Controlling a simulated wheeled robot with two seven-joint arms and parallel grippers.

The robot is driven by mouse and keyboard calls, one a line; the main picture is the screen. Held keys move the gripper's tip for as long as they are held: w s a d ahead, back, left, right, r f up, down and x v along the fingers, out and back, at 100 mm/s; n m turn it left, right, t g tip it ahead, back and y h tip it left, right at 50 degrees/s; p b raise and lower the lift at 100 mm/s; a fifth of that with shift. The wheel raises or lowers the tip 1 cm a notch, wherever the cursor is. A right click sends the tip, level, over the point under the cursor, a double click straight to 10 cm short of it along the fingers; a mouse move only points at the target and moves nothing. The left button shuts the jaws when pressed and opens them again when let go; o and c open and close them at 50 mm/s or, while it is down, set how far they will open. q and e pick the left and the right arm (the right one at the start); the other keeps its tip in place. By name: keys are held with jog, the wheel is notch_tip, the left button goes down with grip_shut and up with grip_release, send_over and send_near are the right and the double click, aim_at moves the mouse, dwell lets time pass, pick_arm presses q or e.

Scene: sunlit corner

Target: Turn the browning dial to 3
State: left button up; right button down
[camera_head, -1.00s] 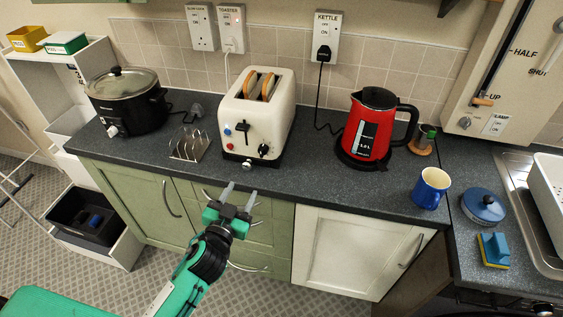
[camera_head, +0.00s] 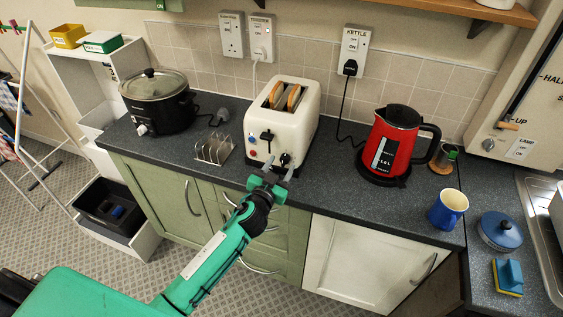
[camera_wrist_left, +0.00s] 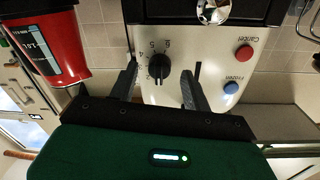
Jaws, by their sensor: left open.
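The cream toaster (camera_head: 272,122) stands on the counter with two bread slices in its slots. Its black browning dial (camera_head: 285,159) is low on the front, at the right. In the left wrist view the dial (camera_wrist_left: 158,66) appears upside down, with printed numbers such as 4, 5 and 6 around it; I cannot tell which one it points to. My left gripper (camera_head: 280,170) is open in front of the dial. In the wrist view its fingers (camera_wrist_left: 164,72) stand either side of the dial, with gaps showing. My right gripper is out of view.
A toast rack (camera_head: 213,149) and slow cooker (camera_head: 157,101) stand left of the toaster. A red kettle (camera_head: 392,142) and blue mug (camera_head: 448,208) stand to the right. Red Cancel (camera_wrist_left: 243,53) and blue Frozen (camera_wrist_left: 231,87) buttons are beside the dial.

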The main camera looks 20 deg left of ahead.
pick_arm(q)
jog(key=shift+w+d, duration=0.1)
jog(key=shift+w, duration=0.5)
jog(key=c, duration=1)
